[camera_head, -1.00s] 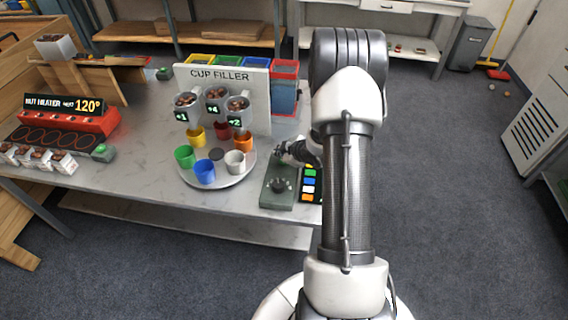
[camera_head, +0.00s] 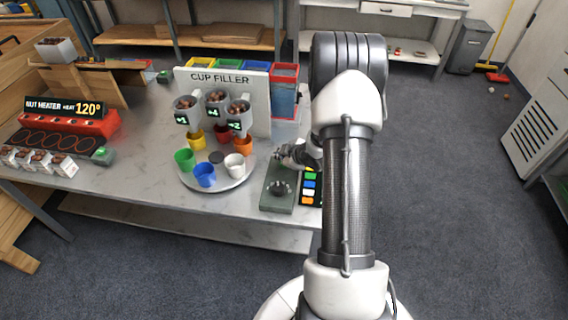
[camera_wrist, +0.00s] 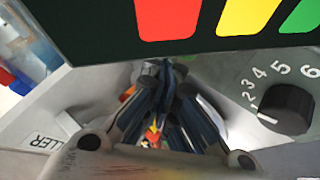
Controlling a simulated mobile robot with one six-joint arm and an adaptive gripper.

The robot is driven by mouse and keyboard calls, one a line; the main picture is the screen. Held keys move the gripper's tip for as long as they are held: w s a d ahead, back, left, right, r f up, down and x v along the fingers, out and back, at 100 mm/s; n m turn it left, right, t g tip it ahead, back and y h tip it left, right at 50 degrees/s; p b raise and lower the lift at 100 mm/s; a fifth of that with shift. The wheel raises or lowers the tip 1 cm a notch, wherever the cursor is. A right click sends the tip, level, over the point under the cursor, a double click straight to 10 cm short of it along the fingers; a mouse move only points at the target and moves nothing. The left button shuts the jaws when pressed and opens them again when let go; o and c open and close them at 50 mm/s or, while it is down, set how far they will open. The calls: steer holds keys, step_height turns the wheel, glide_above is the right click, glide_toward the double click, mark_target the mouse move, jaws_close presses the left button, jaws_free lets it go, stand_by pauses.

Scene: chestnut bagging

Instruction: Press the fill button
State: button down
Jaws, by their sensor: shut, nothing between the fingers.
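The grey-green control box (camera_head: 277,203) stands at the table's right front and bears a dark dial knob (camera_head: 281,187). In the wrist view the knob (camera_wrist: 286,108) sits at the right beside printed numbers. I cannot make out the fill button; my gripper may hide it. My gripper (camera_head: 278,157) is over the far end of the box, behind the knob. In the wrist view its fingers (camera_wrist: 165,72) are together and hold nothing. Whether they touch the box cannot be told.
A black panel (camera_head: 320,203) with coloured squares lies right of the box; it also fills the top of the wrist view (camera_wrist: 90,25). A round tray (camera_head: 217,182) with several coloured cups is to the left, before the CUP FILLER board (camera_head: 222,77). A nut heater (camera_head: 75,122) is far left.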

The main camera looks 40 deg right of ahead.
steer(key=shift+f, duration=0.15)
steer(key=shift+f+b, duration=0.3)
steer(key=shift+b, duration=0.1)
steer(key=shift+f+b, duration=0.35)
steer(key=shift+f, duration=0.05)
stand_by(0.6)
steer(key=shift+r, duration=0.1)
steer(key=shift+r+p, duration=0.65)
steer(key=shift+r, duration=0.05)
steer(key=shift+r+p, duration=2)
steer(key=shift+r, duration=0.55)
